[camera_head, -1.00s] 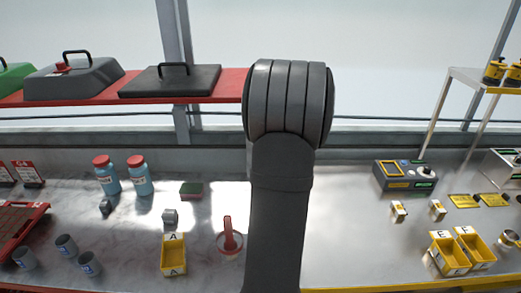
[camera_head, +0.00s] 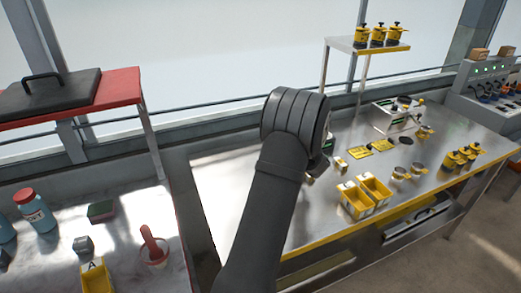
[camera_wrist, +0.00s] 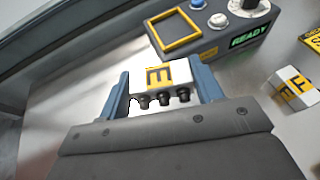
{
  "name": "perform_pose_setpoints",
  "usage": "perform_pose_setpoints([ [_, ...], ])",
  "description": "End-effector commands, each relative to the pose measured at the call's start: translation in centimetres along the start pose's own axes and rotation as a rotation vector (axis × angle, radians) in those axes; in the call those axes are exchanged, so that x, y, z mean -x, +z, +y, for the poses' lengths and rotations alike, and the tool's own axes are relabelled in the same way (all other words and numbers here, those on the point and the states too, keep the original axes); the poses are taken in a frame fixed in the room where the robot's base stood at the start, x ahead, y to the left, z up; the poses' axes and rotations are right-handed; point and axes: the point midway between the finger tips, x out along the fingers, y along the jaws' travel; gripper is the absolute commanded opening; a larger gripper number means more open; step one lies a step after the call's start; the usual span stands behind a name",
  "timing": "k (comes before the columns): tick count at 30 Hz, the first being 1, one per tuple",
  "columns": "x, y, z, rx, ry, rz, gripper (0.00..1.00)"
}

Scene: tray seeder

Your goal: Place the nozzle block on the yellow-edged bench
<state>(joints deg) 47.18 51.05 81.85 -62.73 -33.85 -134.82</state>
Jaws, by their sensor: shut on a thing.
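The nozzle block (camera_wrist: 174,72) is white with a yellow label marked E and a row of black nozzles. My gripper (camera_wrist: 163,88) is shut on it, with one blue-grey finger on each side. In the head view my gripper and the block are mostly hidden behind my arm. The yellow-edged bench (camera_head: 225,190) is a shiny metal top on the right. My gripper is over this bench, near its back. I cannot tell whether the block touches the top.
A second block (camera_wrist: 293,88), marked F, lies right of my gripper. A control box (camera_wrist: 205,30) reading READY stands just beyond. Two yellow bins (camera_head: 365,197) stand near the front edge. A gap separates this bench from the left bench (camera_head: 130,215).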

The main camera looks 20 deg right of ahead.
Motion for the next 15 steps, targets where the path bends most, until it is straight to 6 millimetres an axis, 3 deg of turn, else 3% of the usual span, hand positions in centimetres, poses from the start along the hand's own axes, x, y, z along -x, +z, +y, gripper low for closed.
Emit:
perform_pose_setpoints([
  [1,0.3,-0.3,-2.5,-0.008,-0.027,0.000,0.30],
  [6,1.2,-1.3,-8.3,-0.030,-0.089,0.002,0.30],
  [10,1.7,-1.6,-10.7,-0.038,-0.114,0.002,0.30],
  [15,1.8,-2.2,-11.6,-0.043,-0.124,0.004,0.30],
])
